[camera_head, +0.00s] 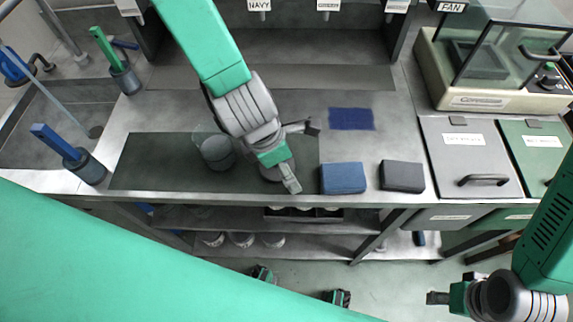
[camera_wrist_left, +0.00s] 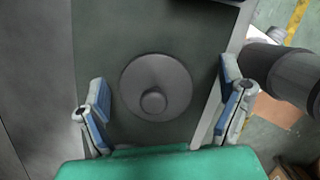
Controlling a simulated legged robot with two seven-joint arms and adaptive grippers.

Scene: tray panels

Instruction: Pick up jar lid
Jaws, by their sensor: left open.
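The jar lid (camera_wrist_left: 175,82) is a dark grey round disc with a small round knob, lying knob up on the dark mat in the left wrist view. My left gripper (camera_head: 300,157) is open above it. Its two blue-grey fingers stand on either side of the lid, apart from it. In the head view the gripper mostly hides the lid. A clear glass jar (camera_head: 213,150) stands on the mat just left of this gripper. My right gripper (camera_head: 438,298) is at the lower right, off the counter; its finger gap is not clear.
A blue block (camera_head: 343,178) and a dark block (camera_head: 402,176) sit right of the mat (camera_head: 150,165) near the counter's front edge. A navy patch (camera_head: 351,119) lies behind them. Brushes in holders (camera_head: 85,168) stand at left. Lidded bins (camera_head: 470,158) are at right.

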